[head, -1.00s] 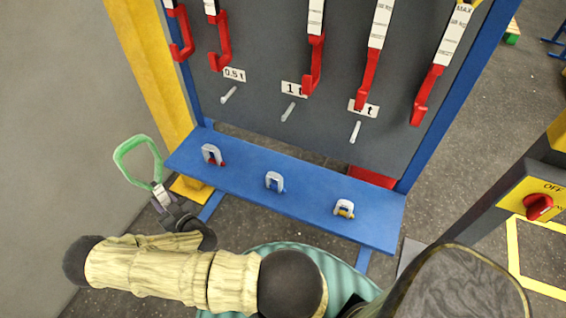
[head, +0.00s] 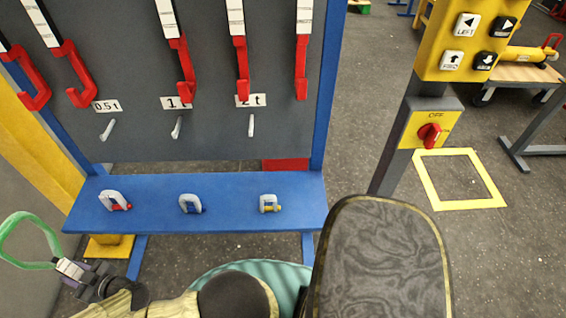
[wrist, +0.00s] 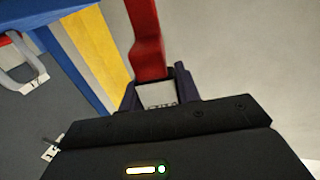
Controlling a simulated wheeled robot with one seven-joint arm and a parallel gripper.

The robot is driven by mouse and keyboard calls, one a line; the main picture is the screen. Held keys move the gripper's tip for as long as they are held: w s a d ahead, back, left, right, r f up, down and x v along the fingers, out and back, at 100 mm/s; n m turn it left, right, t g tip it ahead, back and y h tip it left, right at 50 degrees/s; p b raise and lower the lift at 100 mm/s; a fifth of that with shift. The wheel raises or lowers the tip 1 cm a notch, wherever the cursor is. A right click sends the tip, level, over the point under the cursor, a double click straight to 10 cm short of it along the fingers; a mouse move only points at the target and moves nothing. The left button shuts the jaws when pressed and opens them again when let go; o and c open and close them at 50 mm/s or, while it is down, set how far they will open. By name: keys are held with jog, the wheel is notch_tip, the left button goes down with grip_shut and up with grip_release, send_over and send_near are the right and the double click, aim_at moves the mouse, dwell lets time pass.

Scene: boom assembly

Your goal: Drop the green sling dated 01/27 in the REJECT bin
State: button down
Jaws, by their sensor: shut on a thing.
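The green sling (head: 32,238) is a loop with a white tag (head: 70,268) at its lower end, at the left edge of the head view. My gripper (head: 92,280) is shut on the tagged end, and the loop stands up clear of the bench. In the wrist view my gripper (wrist: 158,92) closes around a white tag whose print I cannot read. A red strip (wrist: 148,40) shows just beyond it there, and no green shows. A red block (head: 286,165) shows low behind the rack. I see no REJECT lettering, so I cannot tell whether it is the bin.
A grey rack board (head: 200,130) carries several red hooks and pegs labelled 0.5 t, 1 t and 2 t. Its blue bench (head: 160,215) holds three shackles. A yellow control post (head: 430,130) stands to the right. Floor (head: 375,120) is open between rack and post.

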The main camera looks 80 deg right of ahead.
jog(key=shift+r, duration=0.2)
jog(key=s+r+p, duration=0.4)
jog(key=r+p, duration=0.3)
jog(key=p, duration=0.2)
jog(key=s+r+p, duration=0.4)
jog(key=r+p, duration=0.3)
jog(key=p, duration=0.2)
jog(key=shift+s+r, duration=0.25)
jog(key=shift+s, duration=0.15)
